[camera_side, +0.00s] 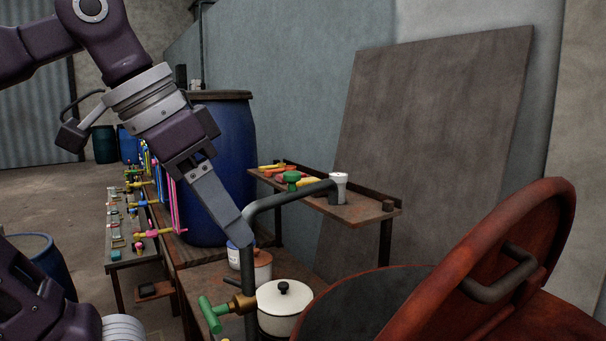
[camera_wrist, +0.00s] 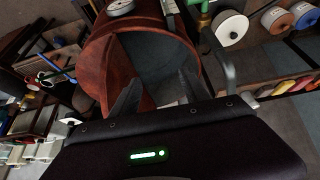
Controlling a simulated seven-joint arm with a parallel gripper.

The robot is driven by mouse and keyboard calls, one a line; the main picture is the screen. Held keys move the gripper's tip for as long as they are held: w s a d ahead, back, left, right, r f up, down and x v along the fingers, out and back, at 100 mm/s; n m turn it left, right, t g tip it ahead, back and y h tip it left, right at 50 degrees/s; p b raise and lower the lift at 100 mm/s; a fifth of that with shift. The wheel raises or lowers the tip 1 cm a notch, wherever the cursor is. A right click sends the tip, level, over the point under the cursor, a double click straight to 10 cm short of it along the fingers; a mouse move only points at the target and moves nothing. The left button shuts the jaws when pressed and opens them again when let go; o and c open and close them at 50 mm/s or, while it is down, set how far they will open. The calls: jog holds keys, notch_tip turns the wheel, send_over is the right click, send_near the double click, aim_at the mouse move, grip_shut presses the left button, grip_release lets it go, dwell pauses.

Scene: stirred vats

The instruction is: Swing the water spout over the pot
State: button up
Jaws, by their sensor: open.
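The water spout (camera_side: 290,195) is a dark grey pipe. It rises beside a brass fitting with a green handle (camera_side: 210,314), bends, and reaches right to a pale end piece over the shelf. In the wrist view the spout (camera_wrist: 231,78) lies just right of the right finger. My gripper (camera_side: 243,237) is close to the bend; its fingers are open (camera_wrist: 158,82), with no pipe between them. A large rust-red pot (camera_side: 400,325) stands at the lower right with its lid (camera_side: 556,215) raised; its dark interior also shows in the wrist view (camera_wrist: 150,62).
A white lidded pan (camera_side: 283,312) stands on the bench by the pipe. A shelf (camera_side: 365,212) behind holds coloured handles. A blue barrel (camera_side: 225,130) stands behind my gripper. Tables with bright taps (camera_side: 140,245) are at the left. A tall panel (camera_side: 430,130) leans on the wall.

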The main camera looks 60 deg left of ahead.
notch_tip(320, 180, up, 3)
jog(key=n+t+y, duration=0.3)
jog(key=n+y, duration=0.2)
send_near(284, 175)
jog(key=w+a+r+t+y, duration=0.2)
jog(key=a+r+t, duration=0.1)
jog(key=a, duration=0.3)
jog(key=w+a+r+t+y, duration=0.2)
jog(key=w+a+t+y, duration=0.1)
jog(key=a, duration=0.3)
jog(key=d+f+m+t+h, duration=0.1)
jog(key=d+f+h, duration=0.1)
jog(key=f+h, duration=0.1)
jog(key=d+f+m+t+h, duration=0.1)
jog(key=d+f+m+h, duration=0.1)
jog(key=d+f+h, duration=0.1)
jog(key=d+f+m+t+h, duration=0.1)
jog(key=d+f+h, duration=0.2)
jog(key=f+h, duration=0.1)
jog(key=shift+s+f+m, duration=0.4)
jog(key=shift+f, duration=0.2)
jog(key=shift+w+f, duration=0.2)
jog(key=shift+w, duration=0.15)
jog(key=w, duration=0.6)
jog(key=shift+w+r, duration=0.1)
jog(key=shift+w, duration=0.15)
